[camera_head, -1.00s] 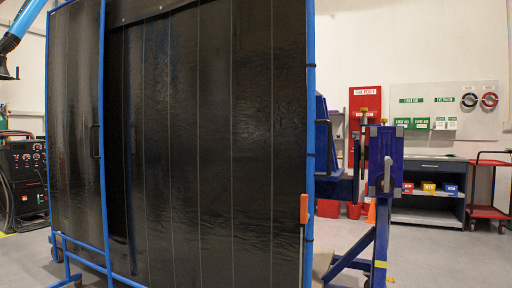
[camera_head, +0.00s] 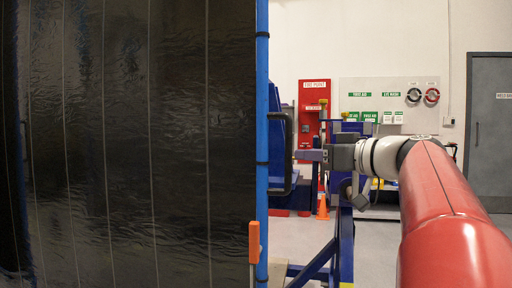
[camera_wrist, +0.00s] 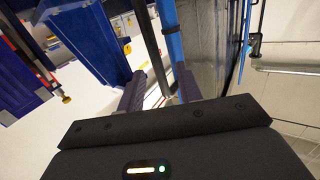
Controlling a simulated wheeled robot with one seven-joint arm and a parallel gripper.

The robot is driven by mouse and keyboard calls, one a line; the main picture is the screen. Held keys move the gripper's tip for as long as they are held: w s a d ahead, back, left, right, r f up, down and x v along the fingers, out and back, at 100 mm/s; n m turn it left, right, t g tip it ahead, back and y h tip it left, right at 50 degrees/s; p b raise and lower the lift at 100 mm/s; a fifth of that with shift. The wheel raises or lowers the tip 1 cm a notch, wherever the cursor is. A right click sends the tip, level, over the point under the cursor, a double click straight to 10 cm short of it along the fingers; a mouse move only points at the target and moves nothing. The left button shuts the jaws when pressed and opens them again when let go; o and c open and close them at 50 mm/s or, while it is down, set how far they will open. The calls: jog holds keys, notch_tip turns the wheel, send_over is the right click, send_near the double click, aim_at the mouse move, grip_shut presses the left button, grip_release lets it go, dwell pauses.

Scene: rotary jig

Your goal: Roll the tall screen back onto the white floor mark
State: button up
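The tall screen (camera_head: 130,150), dark glossy strips in a blue frame, fills the left of the head view. Its right blue post (camera_head: 262,90) carries a black D-shaped handle (camera_head: 288,135). My gripper (camera_head: 301,155) is at the handle, coming from the right. In the wrist view my gripper (camera_wrist: 158,75) has its two fingers apart, with the handle bar (camera_wrist: 151,50) running down toward the gap between them. Contact is not clear. The blue post (camera_wrist: 172,35) is just beyond. I cannot make out the white floor mark.
An orange grip (camera_head: 254,242) is on the screen's lower right edge. A blue jig stand (camera_head: 346,245) stands close behind my gripper. An orange cone (camera_head: 322,207), red fire point board (camera_head: 313,105) and grey door (camera_head: 490,125) are farther back.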

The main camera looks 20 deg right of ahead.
aim_at(291, 147)
jog(key=x, duration=0.2)
jog(key=r+p+x, duration=0.1)
jog(key=x, duration=0.2)
jog(key=p+x, duration=0.1)
jog(key=x, duration=0.1)
jog(key=shift+w+d+r, duration=0.2)
jog(key=shift+w, duration=0.2)
grip_shut()
